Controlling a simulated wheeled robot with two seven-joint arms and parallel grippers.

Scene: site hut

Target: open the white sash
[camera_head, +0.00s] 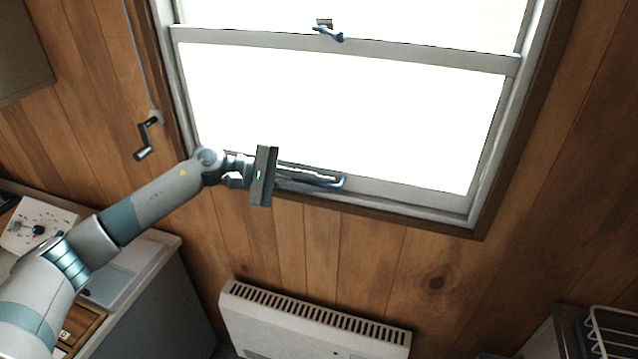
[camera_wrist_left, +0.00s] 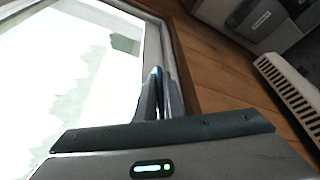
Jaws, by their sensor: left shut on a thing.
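The white sash (camera_head: 400,193) is the lower half of the window, and its bottom rail sits down at the sill. A blue-grey catch (camera_head: 328,31) is on the rail across the middle of the window. My left gripper (camera_head: 325,180) reaches in from the left along the bottom rail and is shut on the sash's handle there. The fingers largely hide the handle. In the left wrist view the fingers (camera_wrist_left: 158,97) lie by the sash's edge, and their grip is partly hidden by the gripper body. My right gripper is not in view.
A crank handle (camera_head: 150,136) hangs on the wood wall left of the window. A white heater (camera_head: 310,325) stands below. A counter with a white dial box (camera_head: 38,222) is at the left, and a wire rack (camera_head: 610,332) at the lower right. The wall right of my gripper is clear.

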